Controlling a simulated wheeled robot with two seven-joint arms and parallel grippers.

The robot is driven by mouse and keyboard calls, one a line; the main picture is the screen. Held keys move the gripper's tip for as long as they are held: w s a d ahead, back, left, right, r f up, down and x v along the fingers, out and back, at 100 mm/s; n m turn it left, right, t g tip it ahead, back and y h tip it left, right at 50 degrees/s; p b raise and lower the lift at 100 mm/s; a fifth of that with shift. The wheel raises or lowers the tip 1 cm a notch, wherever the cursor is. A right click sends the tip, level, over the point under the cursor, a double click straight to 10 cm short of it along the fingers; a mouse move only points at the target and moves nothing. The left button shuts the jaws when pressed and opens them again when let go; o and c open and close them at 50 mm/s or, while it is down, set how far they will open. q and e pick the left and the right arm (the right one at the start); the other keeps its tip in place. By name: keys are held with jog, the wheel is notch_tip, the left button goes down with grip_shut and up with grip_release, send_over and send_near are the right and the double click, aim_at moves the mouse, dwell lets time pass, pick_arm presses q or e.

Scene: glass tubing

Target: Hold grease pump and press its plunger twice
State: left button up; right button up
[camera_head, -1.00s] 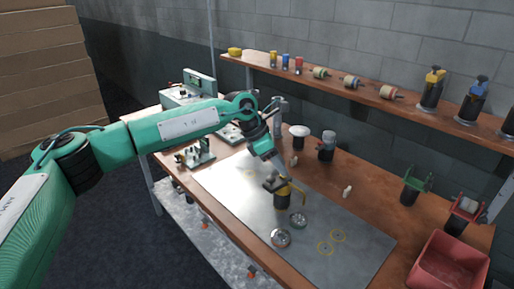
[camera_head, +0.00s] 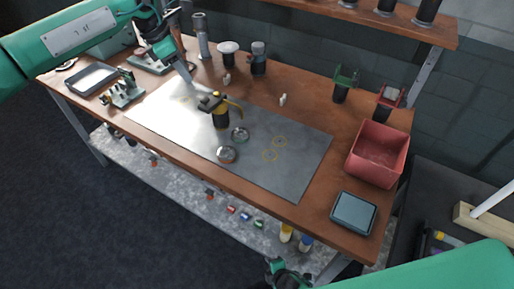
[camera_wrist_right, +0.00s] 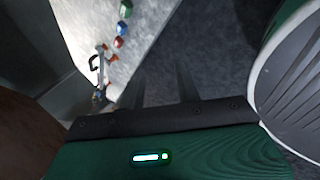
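The grease pump (camera_head: 221,120), with a dark and yellow body and a curved yellow spout, stands on the grey metal plate (camera_head: 285,172) in the head view. My left gripper (camera_head: 205,98) reaches down from the upper left to the pump's top. Its fingertips are too small and dark to show whether they grip it or only touch it. The plunger is hidden at the gripper. My right gripper (camera_wrist_right: 160,85) shows two separated dark fingers with nothing between them in the right wrist view. In the head view it is low in front of the bench (camera_head: 286,275).
A red bin (camera_head: 377,153) and a blue-grey tray (camera_head: 354,213) occupy the bench's right end. Small coloured items lie on the lower shelf (camera_head: 180,182). The plate's right part is clear.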

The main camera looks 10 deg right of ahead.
aim_at(224, 119)
jog(key=w+a+r+n+t+y, duration=0.2)
jog(key=w+a+r+n, duration=0.35)
jog(key=r, duration=0.45)
jog(key=w+a+r+n+t+y, duration=0.15)
jog(key=w+a+r+n, duration=0.4)
jog(key=r, duration=0.55)
jog(key=s+a+r+n+t+y, duration=0.15)
jog(key=a+r+n, duration=0.3)
jog(key=r, duration=0.75)
jog(key=s+a+r+n+t+y, duration=0.15)
jog(key=a+r+n+t, duration=0.35)
jog(key=r, duration=0.7)
jog(key=w+d+h, duration=0.1)
jog(key=w+d, duration=0.3)
jog(key=d, duration=0.2)
jog(key=w+d+r+h, duration=0.1)
jog(key=w+d+h, duration=0.1)
jog(key=w+d, duration=0.3)
jog(key=w+d+r+h, duration=0.1)
jog(key=w+d+h, duration=0.1)
jog(key=w+d, duration=0.3)
jog(key=shift+d+r+m, duration=0.15)
jog(key=shift+d+m, duration=0.2)
jog(key=shift+d, duration=1.35)
jog(key=shift+w, duration=0.4)
jog(key=x, duration=1.3)
